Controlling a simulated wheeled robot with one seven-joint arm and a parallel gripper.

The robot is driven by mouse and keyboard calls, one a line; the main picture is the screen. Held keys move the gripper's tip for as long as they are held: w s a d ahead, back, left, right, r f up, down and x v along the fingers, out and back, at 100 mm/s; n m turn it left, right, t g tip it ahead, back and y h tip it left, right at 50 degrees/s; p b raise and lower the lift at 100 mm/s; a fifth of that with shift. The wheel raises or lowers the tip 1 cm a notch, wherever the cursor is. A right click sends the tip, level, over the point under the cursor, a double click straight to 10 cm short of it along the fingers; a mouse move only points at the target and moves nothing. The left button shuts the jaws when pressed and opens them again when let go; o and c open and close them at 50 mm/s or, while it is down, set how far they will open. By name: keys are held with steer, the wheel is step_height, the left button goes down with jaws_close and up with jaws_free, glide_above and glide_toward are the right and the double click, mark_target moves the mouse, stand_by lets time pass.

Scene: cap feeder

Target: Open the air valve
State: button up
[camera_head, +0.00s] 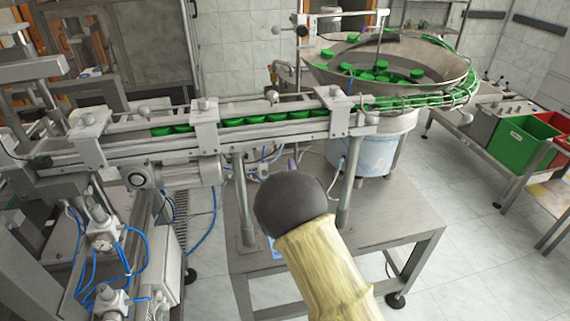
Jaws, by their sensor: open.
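I cannot make out for certain which part is the air valve. A regulator with a round gauge (103,241) and blue air hoses stands at the lower left, with a second similar fitting (111,298) below it. More blue tubing and small fittings (263,168) show under the conveyor, partly hidden by my arm. My arm rises from the bottom centre, with a pale yellow link (325,275) and a dark rounded joint (290,203) in front of the steel table. My gripper's jaws are not visible; they may be hidden behind this joint.
A conveyor (240,138) carrying green caps (233,122) crosses above the steel table (400,227). It leads to a bowl feeder (335,67) holding more caps. Green (520,143) and red (561,127) bins stand at right. Floor is clear at lower right.

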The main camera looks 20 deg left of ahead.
mark_target(285, 166)
steer(key=shift+p+x, duration=0.3)
steer(key=shift+x, duration=1.25)
jaws_close()
